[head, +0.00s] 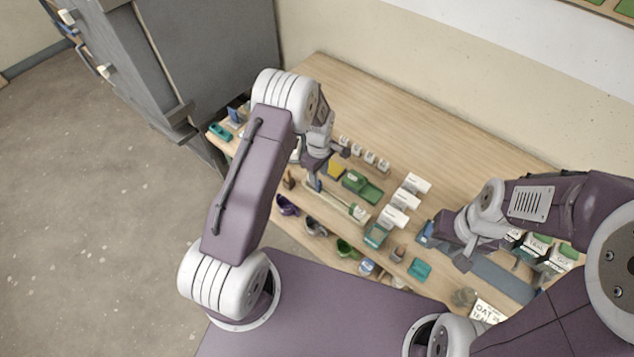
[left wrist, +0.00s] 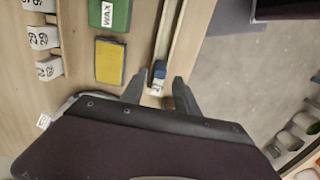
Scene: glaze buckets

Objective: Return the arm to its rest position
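My left gripper (head: 326,163) hangs over the far left part of the wooden table, above its front half. In the left wrist view its two dark fingers (left wrist: 158,94) stand apart. A small blue and white labelled piece (left wrist: 158,76) shows between them, with space on both sides, so the gripper looks open and empty. My right gripper (head: 436,233) is over the right part of the table, beside the white boxes. Its fingertips are too small and partly hidden to tell whether they are open or shut.
The table (head: 400,120) is bare at the back. A green block (head: 362,186), a yellow sponge (head: 336,170), white boxes (head: 393,217) and a teal box (head: 376,236) stand near my left gripper. Small items line the front shelf. A grey cabinet (head: 200,60) stands at left.

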